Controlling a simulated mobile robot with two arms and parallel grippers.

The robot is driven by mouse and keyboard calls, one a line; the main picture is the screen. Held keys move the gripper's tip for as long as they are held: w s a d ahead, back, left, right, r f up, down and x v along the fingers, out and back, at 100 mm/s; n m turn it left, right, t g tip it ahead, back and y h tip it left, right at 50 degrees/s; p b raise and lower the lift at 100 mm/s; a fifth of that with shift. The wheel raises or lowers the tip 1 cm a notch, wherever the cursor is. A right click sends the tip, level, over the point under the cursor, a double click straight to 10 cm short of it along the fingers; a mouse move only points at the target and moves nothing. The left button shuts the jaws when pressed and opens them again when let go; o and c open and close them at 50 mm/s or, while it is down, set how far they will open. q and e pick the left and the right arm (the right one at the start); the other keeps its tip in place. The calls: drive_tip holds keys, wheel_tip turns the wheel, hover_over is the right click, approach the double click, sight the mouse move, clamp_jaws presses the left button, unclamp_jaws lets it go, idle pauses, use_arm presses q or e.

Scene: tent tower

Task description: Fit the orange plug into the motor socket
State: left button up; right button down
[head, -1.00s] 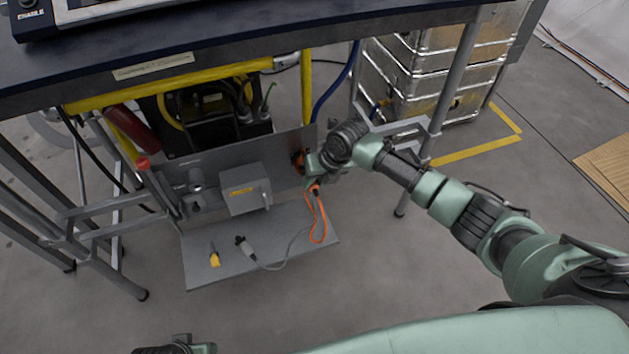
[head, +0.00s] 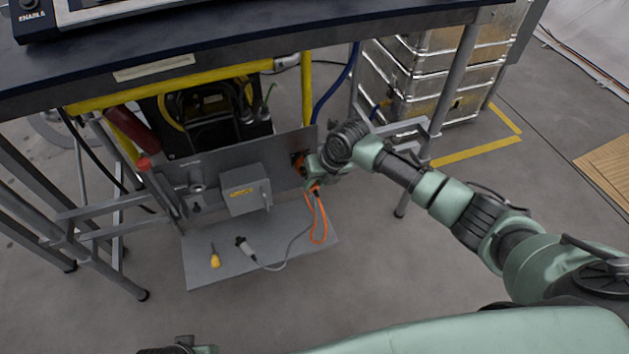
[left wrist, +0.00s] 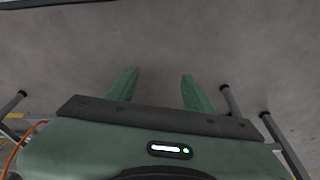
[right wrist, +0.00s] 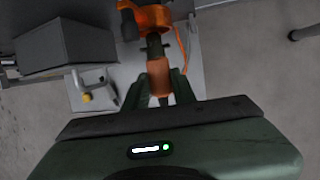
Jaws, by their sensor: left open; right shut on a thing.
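My right gripper (head: 310,174) is at the right end of the upright grey panel. In the right wrist view, its fingers (right wrist: 160,92) are shut on the orange plug (right wrist: 158,76), whose dark front end points at an orange fitting (right wrist: 155,15), apparently the motor socket. The plug's tip looks in line with it and close; I cannot tell whether it is inside. In the head view, the orange socket (head: 298,160) shows just left of the gripper, and the orange cable (head: 320,222) hangs in a loop below. My left gripper (left wrist: 155,86) is open and empty over bare floor.
A grey box (head: 244,190) is mounted on the panel. A grey connector (head: 247,250) on a cable and a yellow-handled tool (head: 214,258) lie on the lower plate (head: 200,275). The dark tabletop (head: 240,50) overhangs it. Metal cases (head: 465,75) stand behind.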

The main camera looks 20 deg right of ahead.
use_arm(q)
drive_tip(key=shift+w+r, duration=0.25)
drive_tip(key=shift+w, duration=0.05)
drive_tip(key=shift+f, duration=0.1)
drive_tip(key=shift+s+f, duration=0.4)
drive_tip(key=shift+f, duration=0.25)
drive_tip(key=shift+w+r, duration=0.15)
drive_tip(key=shift+r, duration=0.05)
drive_tip(key=shift+s+f, duration=0.3)
drive_tip(key=shift+f, duration=0.3)
drive_tip(key=shift+w, duration=0.1)
use_arm(e)
drive_tip(key=shift+w, duration=0.2)
use_arm(q)
drive_tip(key=shift+w+d+r, duration=0.1)
drive_tip(key=shift+w+r, duration=0.2)
drive_tip(key=shift+r, duration=0.55)
